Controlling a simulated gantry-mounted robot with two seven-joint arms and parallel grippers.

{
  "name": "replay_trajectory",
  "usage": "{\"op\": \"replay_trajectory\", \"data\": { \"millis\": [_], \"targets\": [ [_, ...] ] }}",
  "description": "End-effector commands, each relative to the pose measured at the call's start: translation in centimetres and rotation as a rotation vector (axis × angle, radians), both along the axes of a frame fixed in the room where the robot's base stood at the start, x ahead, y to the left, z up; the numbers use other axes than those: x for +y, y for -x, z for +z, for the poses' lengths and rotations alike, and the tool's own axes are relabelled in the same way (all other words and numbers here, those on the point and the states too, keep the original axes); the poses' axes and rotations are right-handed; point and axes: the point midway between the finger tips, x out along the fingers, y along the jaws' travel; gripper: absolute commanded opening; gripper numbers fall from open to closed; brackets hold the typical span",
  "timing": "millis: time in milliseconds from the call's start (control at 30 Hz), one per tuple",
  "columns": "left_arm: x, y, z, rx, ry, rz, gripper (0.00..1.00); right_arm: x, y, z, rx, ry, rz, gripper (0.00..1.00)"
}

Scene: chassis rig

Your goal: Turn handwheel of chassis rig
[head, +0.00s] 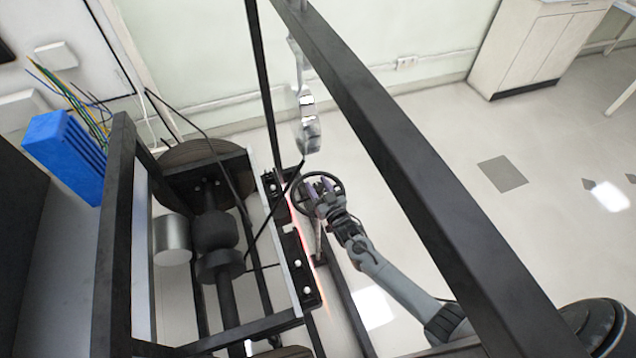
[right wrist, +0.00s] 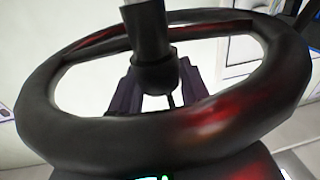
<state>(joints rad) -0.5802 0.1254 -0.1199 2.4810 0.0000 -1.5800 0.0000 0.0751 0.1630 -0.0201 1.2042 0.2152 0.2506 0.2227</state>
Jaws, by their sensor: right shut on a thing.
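The handwheel (head: 341,182) is a small dark ring on the right side of the chassis rig (head: 118,230) in the head view. It fills the right wrist view as a thick black rim (right wrist: 50,128) with red glints, with a dark post (right wrist: 148,35) standing at its middle. My right gripper (head: 322,188) reaches the wheel from the lower right and is shut on it. Its dark fingers (right wrist: 157,90) show inside the ring, beside the post; the exact contact is partly hidden. My left gripper is not in view.
A black diagonal beam (head: 420,165) passes above my right arm. A blue slotted block (head: 65,150) with wires sits at the left. A shiny metal part (head: 307,120) hangs just above the wheel. The floor to the right is open, with a white cabinet (head: 535,45) behind.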

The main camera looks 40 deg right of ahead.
Motion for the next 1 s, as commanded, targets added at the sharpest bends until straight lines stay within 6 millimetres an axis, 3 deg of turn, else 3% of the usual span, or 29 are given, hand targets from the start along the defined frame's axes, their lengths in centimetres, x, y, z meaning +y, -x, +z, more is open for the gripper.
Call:
{"op": "replay_trajectory", "data": {
  "millis": [300,800,833,933,1000],
  "targets": [
    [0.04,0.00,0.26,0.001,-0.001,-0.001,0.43,0.09,-0.07,0.08,-0.004,0.000,-0.114,0.00],
    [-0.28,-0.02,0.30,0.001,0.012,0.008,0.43,0.00,-0.04,0.06,-0.004,0.002,-0.133,0.00],
    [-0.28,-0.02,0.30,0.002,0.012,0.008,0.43,0.00,-0.04,0.05,-0.004,0.002,-0.133,0.48],
    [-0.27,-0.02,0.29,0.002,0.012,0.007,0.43,0.00,-0.04,0.05,-0.004,0.001,-0.133,0.63],
    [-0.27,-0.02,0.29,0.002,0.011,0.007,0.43,0.00,-0.04,0.05,-0.004,0.001,-0.132,0.67]
  ]
}}
